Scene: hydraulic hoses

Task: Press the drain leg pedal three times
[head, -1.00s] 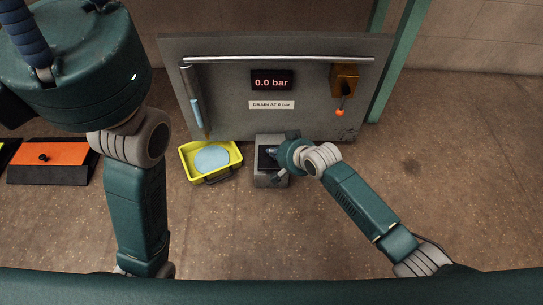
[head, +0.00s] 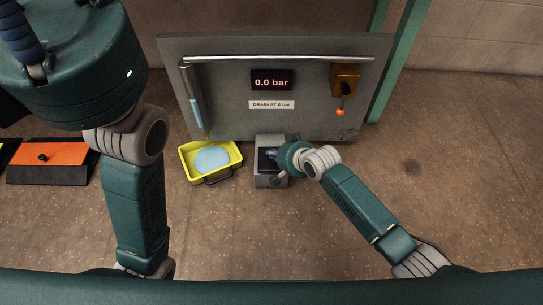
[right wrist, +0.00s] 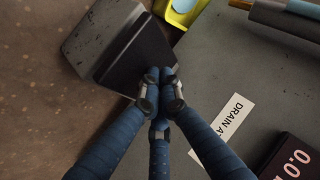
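The drain leg pedal (head: 266,180) is a grey box with a black pad, on the floor in front of the grey panel. In the right wrist view its black pad (right wrist: 135,58) lies just beyond my fingertips. My right gripper (head: 274,160) is over the pad in the head view. Its fingers are drawn together with nothing between them (right wrist: 160,78). I cannot tell whether the fingertips touch the pad or how far it is pushed down. My left arm shows at the left, but its gripper is out of view.
The panel (head: 225,105) has a display (head: 272,80) reading 0.0 bar and a label (head: 271,104) "DRAIN AT 0 bar". A yellow tray (head: 187,168) with blue liquid stands left of the pedal. An orange-topped block (head: 65,158) lies far left. Floor on the right is clear.

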